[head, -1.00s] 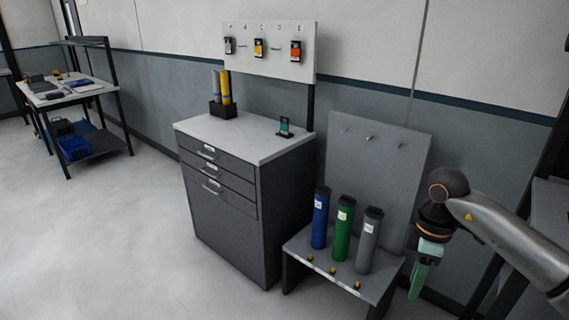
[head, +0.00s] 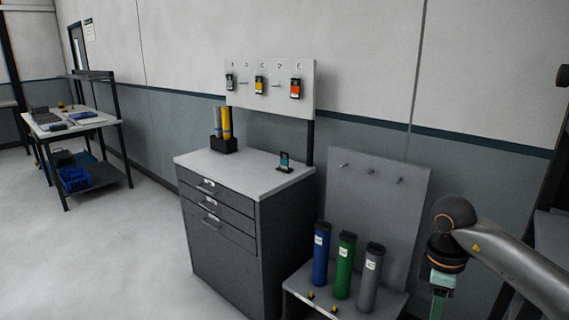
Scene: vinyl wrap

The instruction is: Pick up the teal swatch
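The teal swatch (head: 285,161) stands upright on a small dark holder on the right part of the grey cabinet's light top (head: 240,168). My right arm comes in from the right, and its gripper (head: 438,306) points down at the lower right, well apart from the swatch. The gripper's green fingers run off the bottom edge, so their tips are hidden. My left gripper is not in view.
Blue (head: 320,254), green (head: 343,265) and grey (head: 371,278) rolls stand on a low bench. A pegboard (head: 270,85) with hanging swatches rises behind the cabinet. A black holder (head: 223,145) with rolls stands at the top's back left. Open floor lies left.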

